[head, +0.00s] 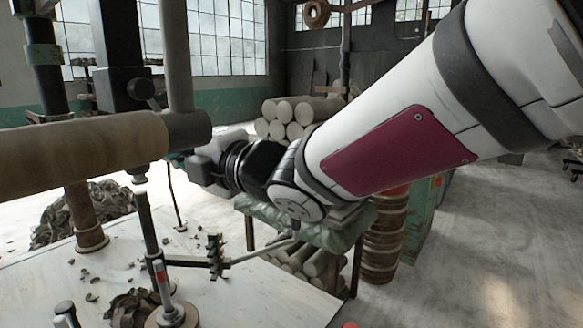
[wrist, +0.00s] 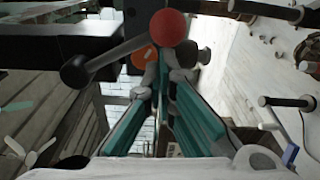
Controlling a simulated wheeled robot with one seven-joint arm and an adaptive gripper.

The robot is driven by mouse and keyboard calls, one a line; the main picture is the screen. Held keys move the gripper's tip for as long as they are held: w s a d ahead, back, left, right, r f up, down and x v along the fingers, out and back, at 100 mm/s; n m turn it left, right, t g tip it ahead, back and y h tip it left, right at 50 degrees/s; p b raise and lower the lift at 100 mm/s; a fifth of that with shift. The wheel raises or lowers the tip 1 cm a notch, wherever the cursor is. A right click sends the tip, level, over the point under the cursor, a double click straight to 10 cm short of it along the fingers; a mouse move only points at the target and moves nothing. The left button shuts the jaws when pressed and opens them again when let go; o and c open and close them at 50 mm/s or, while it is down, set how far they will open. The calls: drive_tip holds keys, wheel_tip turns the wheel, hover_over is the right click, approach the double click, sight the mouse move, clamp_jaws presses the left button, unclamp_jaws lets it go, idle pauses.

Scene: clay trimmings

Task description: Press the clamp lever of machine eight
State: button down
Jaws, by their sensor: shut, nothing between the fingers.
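My gripper (wrist: 163,78) is in the wrist view with its two teal fingers converging; it is shut and empty. Just beyond its tips is a red ball knob (wrist: 168,27), which overlaps them in the picture. A grey lever rod (wrist: 122,48) runs from near the red knob down left to a dark ball (wrist: 75,72). An orange ball (wrist: 143,57) shows partly behind the fingertips. Contact cannot be told. In the head view, a dark-knobbed lever (head: 140,88) stands on the machine's grey fitting (head: 187,131); my fingertips are mostly hidden behind that fitting. No machine number is readable.
A thick brown horizontal roll (head: 75,155) and dark upright posts (head: 122,45) crowd the left. A pale table (head: 250,300) holds trimmings and a rod stand (head: 150,240). A green-covered bench (head: 330,238) and stacked pale rolls (head: 290,112) stand behind. Floor at right is open.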

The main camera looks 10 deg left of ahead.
drive_tip(key=w+d+r+n+h+b, duration=0.1)
drive_tip(key=w+d+r+n+b, duration=0.2)
drive_tip(key=w+r+n+b, duration=0.3)
drive_tip(key=shift+n+t, duration=0.3)
drive_tip(key=shift+n, duration=2.3)
drive_tip(key=shift+d+r, duration=0.1)
drive_tip(key=shift+r, duration=0.05)
